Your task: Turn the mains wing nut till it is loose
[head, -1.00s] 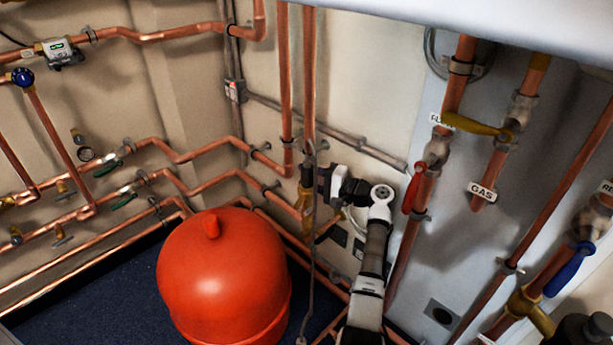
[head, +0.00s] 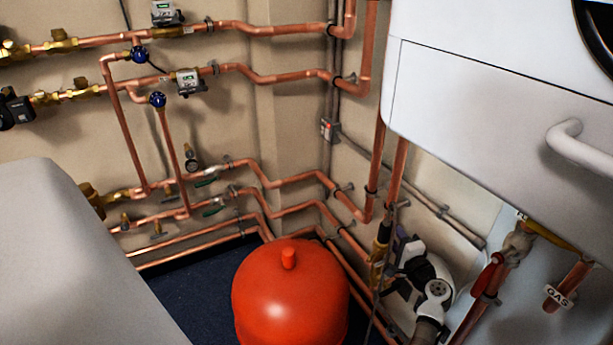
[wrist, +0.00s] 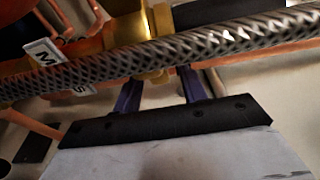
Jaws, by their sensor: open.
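A brass fitting (wrist: 148,45) stands upright in the wrist view, behind a braided hose (wrist: 220,45). A white label (wrist: 44,52), partly hidden by the hose, shows an M and an S. My gripper (wrist: 158,84) is open, with its two blue fingers either side of the fitting's lower end. I cannot tell whether they touch it. The wing nut's wings are not clearly seen. In the head view the brass fitting (head: 379,252) is on a vertical pipe right of the red vessel, and my gripper (head: 398,248) is beside it, its fingertips hidden.
The red vessel (head: 290,300) stands left of my arm. Copper pipes (head: 300,180) run along the walls. A white boiler casing (head: 480,100) overhangs at the upper right. A red lever (head: 487,275) and a gas pipe with a label (head: 558,296) are to the right. The braided hose crosses close before my fingers.

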